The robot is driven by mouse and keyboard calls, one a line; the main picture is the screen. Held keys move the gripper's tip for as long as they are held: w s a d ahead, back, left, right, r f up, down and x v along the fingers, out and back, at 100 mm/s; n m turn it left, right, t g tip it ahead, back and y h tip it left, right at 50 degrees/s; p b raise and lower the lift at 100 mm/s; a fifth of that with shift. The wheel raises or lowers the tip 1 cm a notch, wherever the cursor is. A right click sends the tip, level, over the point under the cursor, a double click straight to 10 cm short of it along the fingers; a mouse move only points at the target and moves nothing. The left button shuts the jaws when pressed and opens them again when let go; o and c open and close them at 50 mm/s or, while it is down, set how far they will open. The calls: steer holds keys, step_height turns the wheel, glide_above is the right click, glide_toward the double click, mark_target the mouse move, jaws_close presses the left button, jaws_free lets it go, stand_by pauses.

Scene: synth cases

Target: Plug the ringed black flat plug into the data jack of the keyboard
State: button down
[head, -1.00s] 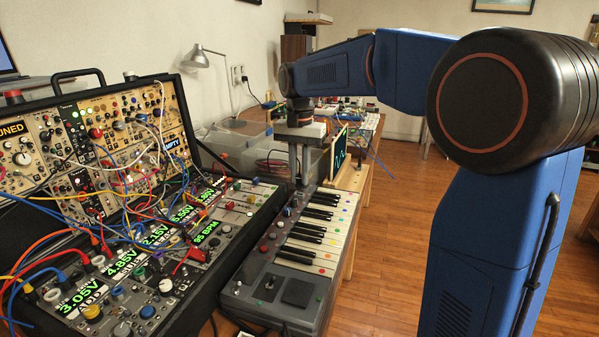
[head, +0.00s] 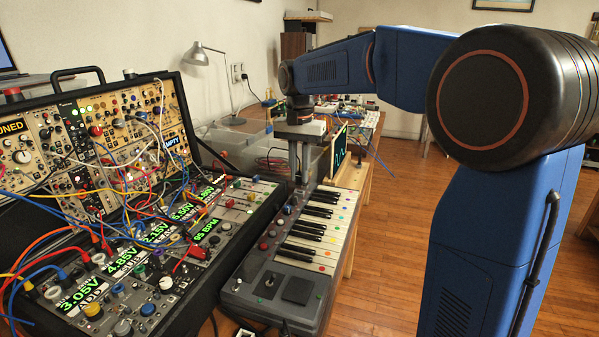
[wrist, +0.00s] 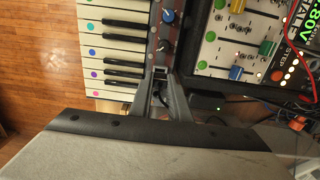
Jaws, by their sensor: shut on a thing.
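The grey keyboard (head: 285,262) stands beside the modular case, with dark controls and coloured dots on its white keys. It also shows in the wrist view (wrist: 118,48). My gripper (wrist: 160,74) points down at the keyboard's far end, and in the head view it (head: 304,182) hangs above or beside that end. Its fingers are shut on the black flat plug (wrist: 159,89), a small dark shape mostly hidden between them. I cannot make out the ring mark. The data jack cannot be made out, and I cannot tell whether the plug touches the keyboard.
The modular synth case (head: 130,255), full of patch cables, stands close on the left. A small dark screen (head: 339,150) with green marks stands just right of my gripper. A clear bin (head: 240,145) is behind. A dark block (wrist: 206,100) lies near the fingers. Floor is open at right.

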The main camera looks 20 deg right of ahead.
mark_target(300, 173)
steer(key=shift+f, duration=1.15)
steer(key=c, duration=1.6)
jaws_free()
steer(key=shift+r, duration=0.1)
step_height(300, 173, up, 17)
steer(key=shift+r, duration=0.15)
steer(key=s+d+f+n+t, duration=0.1)
steer(key=s+d+f+n, duration=0.1)
steer(key=s+f, duration=0.6)
steer(key=s+d+f+n+t, duration=0.2)
steer(key=s+f, duration=0.7)
steer(key=s, duration=0.5)
steer(key=s+d+f+n+t, duration=0.1)
steer(key=s+d+f+n, duration=0.2)
steer(key=s+f, duration=0.6)
steer(key=shift+s+f+t, duration=0.15)
steer(key=shift+s+t, duration=0.05)
steer(key=shift+s, duration=0.4)
steer(key=shift+s+f+t, duration=0.1)
steer(key=shift+s+t, duration=0.1)
steer(key=shift+s, duration=0.4)
